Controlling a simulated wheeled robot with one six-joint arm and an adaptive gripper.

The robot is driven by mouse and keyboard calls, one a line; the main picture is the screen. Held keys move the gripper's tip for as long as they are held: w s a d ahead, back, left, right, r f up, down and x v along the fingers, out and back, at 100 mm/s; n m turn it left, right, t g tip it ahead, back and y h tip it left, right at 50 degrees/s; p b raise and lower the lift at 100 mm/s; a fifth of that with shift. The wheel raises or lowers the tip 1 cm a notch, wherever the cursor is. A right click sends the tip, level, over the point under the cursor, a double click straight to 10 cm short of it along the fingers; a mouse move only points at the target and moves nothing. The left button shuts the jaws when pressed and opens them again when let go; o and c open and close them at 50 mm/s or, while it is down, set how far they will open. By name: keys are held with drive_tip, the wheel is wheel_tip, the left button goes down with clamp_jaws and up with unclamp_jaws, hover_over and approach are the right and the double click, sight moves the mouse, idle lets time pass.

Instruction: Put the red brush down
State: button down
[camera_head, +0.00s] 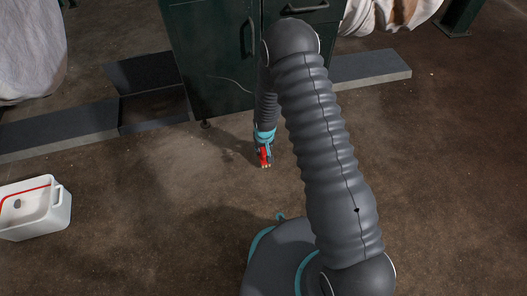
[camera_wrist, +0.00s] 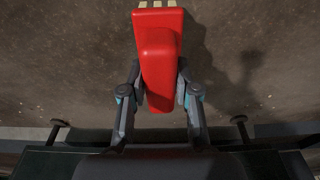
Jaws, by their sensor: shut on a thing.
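The red brush (camera_wrist: 158,52) is held between the two fingers of my gripper (camera_wrist: 158,98) in the wrist view. Its pale bristle tufts show at the top edge of that view. The head view shows the red brush (camera_head: 264,156) small, at the end of my arm, in front of the dark green cabinet. My gripper (camera_head: 265,148) is shut on the brush there, pointing down. The brown floor lies beneath it; how far the brush is above the floor I cannot tell. A shadow falls on the floor to the right of the brush in the wrist view.
A dark green cabinet (camera_head: 215,60) with handles stands behind my gripper. A white bin (camera_head: 38,222) with a red stripe sits on the floor at left. Low grey beams (camera_head: 60,130) lie beside the cabinet. White bags hang at the upper left (camera_head: 30,45) and upper right (camera_head: 385,12). Floor around the brush is clear.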

drive_tip(key=shift+f, duration=0.7)
drive_tip(key=shift+f, duration=0.1)
drive_tip(key=c, duration=0.8)
unclamp_jaws()
drive_tip(key=shift+c, duration=0.2)
